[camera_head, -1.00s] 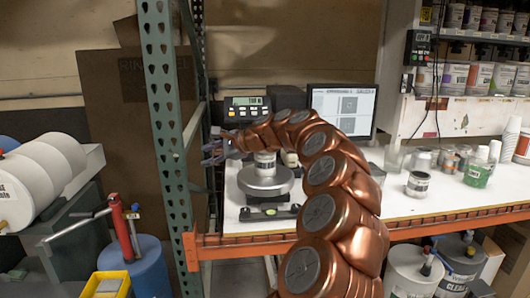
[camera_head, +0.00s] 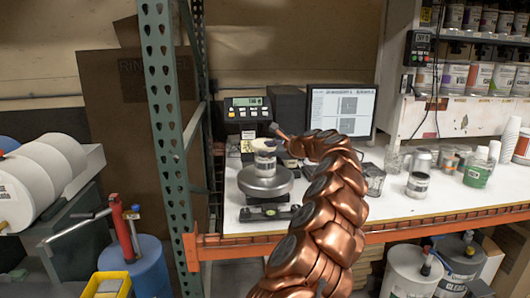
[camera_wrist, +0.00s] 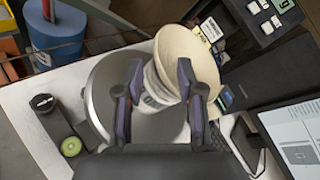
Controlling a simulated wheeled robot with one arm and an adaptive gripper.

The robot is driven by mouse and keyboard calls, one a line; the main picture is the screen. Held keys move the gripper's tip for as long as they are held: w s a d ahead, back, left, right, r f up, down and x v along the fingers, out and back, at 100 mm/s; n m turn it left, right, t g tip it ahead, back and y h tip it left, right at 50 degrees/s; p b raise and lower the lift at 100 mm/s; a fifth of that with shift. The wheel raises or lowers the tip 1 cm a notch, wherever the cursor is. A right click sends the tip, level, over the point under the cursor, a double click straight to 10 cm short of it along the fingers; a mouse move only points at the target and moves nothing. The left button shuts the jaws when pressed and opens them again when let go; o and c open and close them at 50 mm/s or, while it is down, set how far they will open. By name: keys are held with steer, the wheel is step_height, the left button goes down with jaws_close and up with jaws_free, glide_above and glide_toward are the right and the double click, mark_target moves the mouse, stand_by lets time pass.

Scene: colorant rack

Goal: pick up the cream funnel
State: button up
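The cream funnel (camera_head: 263,144) sits on top of a white labelled can (camera_head: 265,163) on the round scale (camera_head: 266,181). In the wrist view, the funnel (camera_wrist: 190,50) is a wide pale cone at the upper right of the can (camera_wrist: 154,92). My gripper (camera_head: 277,131) is close beside the funnel in the head view, at its upper right. In the wrist view, the two fingers of my gripper (camera_wrist: 160,72) are spread apart, with the can and the funnel's lower part showing between them. I cannot tell whether the fingers touch either one.
A scale readout (camera_head: 247,108) and a monitor (camera_head: 341,110) stand behind the scale. A small can (camera_head: 417,185) and several cups are to the right on the white bench (camera_head: 400,212). A green perforated post (camera_head: 162,110) rises at the left.

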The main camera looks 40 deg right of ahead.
mark_target(263, 149)
steer(key=shift+p+x, duration=0.55)
steer(key=shift+x, duration=1.95)
jaws_close()
